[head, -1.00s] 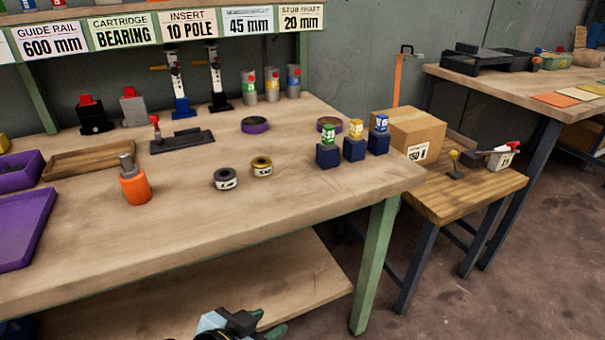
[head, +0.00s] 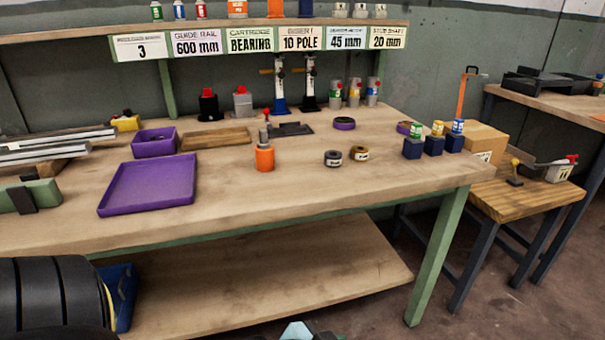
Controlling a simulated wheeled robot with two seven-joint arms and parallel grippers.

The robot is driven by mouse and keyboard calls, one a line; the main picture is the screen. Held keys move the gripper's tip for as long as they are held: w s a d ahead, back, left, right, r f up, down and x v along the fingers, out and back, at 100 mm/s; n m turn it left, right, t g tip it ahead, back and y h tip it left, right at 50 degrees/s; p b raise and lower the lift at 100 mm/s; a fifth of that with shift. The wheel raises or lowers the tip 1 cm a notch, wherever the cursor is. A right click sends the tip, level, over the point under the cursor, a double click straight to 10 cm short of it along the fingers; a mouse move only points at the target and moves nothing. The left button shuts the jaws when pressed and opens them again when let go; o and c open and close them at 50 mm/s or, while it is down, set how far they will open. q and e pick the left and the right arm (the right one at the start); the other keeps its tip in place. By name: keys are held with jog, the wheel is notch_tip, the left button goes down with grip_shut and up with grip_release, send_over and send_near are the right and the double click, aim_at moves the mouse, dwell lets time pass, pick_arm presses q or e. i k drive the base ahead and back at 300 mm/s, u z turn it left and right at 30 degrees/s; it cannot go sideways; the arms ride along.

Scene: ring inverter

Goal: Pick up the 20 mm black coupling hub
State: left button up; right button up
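The black coupling hub (head: 333,158) is a small dark ring with a pale label on its side. It lies flat on the wooden workbench (head: 240,205), right of the middle. A brown-gold ring (head: 359,153) of like size lies just right of it, close beside it. The label print is too small to read. No gripper fingers can be made out and nothing touches the hub. A light-blue and black part shows at the bottom edge, too cut off to tell what it is.
An orange cylinder (head: 265,158) stands left of the hub. A purple tray (head: 148,187) lies farther left. Dark blue blocks (head: 413,149) with coloured tops stand to the right. A purple ring (head: 344,124) lies behind. The bench in front of the hub is clear.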

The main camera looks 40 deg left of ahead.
aim_at(331, 158)
jog(key=z, duration=0.05)
jog(key=k, duration=0.15)
jog(key=u, duration=1.9)
jog(key=i, duration=0.5)
